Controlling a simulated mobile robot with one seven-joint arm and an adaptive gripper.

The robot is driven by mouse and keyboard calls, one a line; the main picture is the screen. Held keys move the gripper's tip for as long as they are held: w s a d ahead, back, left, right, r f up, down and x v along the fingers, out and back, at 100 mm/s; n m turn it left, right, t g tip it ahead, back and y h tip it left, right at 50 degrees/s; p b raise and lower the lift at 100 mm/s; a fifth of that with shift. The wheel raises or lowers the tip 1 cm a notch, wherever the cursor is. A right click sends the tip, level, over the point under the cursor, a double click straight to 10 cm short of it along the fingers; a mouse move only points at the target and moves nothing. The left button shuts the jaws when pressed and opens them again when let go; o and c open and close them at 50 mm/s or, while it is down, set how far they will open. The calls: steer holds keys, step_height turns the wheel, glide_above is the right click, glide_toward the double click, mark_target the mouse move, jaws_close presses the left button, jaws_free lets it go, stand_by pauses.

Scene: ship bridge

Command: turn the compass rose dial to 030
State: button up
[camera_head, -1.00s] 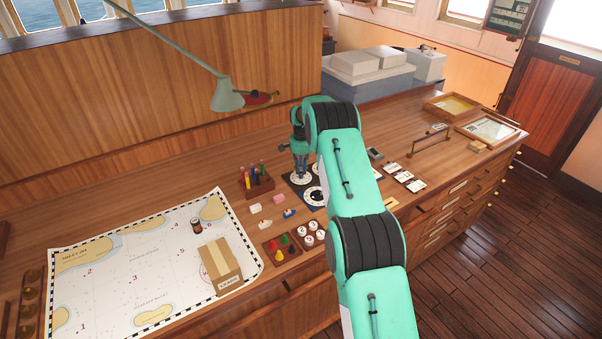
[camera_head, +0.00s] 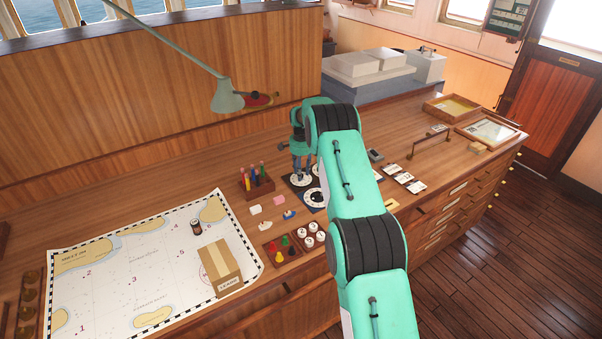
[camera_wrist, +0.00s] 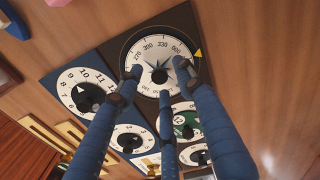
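The compass rose dial (camera_wrist: 150,54) is a round white face with a dark star and small hub at its centre, on a dark square plate. Its upper numbers read 270, 300, 330 and 000 from left to right. A yellow triangle marker (camera_wrist: 198,53) sits at the rim, clockwise of 000; my right finger covers the number nearest it. My gripper (camera_wrist: 160,72) is over the dial, its blue fingers spread around the hub with gaps visible. In the head view my gripper (camera_head: 300,169) points down at the dial panel; contact there is too small to tell.
Other dials stand close by: a numbered white one (camera_wrist: 86,92), a green one (camera_wrist: 187,126) and smaller ones below. In the head view, a pen block (camera_head: 257,185), a lamp (camera_head: 227,97), a chart (camera_head: 130,270) and a carton (camera_head: 219,267) lie left of my arm.

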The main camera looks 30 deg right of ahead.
step_height(320, 180, up, 12)
stand_by(0.9)
steer(key=shift+f, duration=0.1)
stand_by(0.5)
